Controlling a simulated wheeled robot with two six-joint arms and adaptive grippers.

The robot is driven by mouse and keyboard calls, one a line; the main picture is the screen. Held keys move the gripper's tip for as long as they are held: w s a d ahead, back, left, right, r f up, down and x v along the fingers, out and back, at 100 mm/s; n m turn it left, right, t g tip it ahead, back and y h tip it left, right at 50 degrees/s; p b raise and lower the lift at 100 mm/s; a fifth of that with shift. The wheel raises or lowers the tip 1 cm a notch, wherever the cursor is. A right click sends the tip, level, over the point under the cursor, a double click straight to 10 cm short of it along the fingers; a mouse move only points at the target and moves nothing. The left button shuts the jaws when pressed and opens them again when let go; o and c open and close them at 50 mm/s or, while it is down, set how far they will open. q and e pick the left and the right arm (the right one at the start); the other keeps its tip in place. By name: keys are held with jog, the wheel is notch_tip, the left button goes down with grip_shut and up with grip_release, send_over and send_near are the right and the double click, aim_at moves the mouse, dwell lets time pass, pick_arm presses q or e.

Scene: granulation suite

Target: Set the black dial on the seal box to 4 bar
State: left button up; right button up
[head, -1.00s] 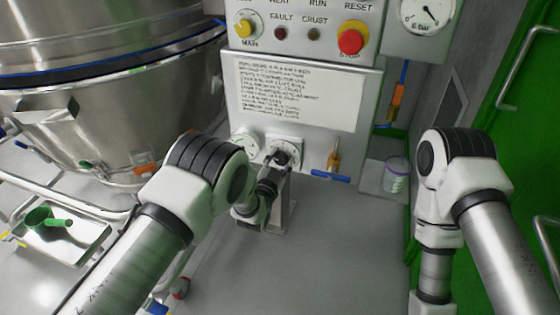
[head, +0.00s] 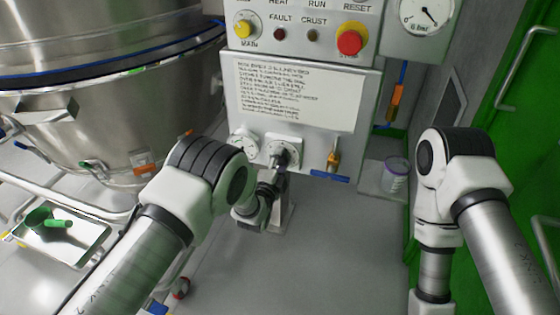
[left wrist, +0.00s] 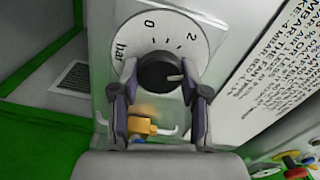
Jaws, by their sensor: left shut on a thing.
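The black dial (left wrist: 155,74) sits on a round white scale plate (left wrist: 188,28) with 0, 2 and "bar" visible; the rest of the scale is hidden. The dial's white pointer mark points to the right in the left wrist view, past the 2. My left gripper (left wrist: 160,86) is shut on the dial, one finger on each side. In the head view my left gripper (head: 281,160) reaches the dial plate (head: 293,142) low on the white seal box and covers most of the dial. My right gripper is out of view; only its arm shows.
A small gauge (head: 243,146) sits just left of the dial. A brass valve with a blue handle (head: 330,177) hangs to the right. A printed notice (head: 295,95) and the red stop button (head: 349,42) are above. A steel vessel (head: 110,110) stands left.

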pick_arm(q)
jog(key=shift+f+m, duration=0.2)
jog(key=shift+m, duration=2)
jog(key=o, duration=1.1)
jog(key=shift+o, duration=0.2)
jog(key=shift+r, duration=0.1)
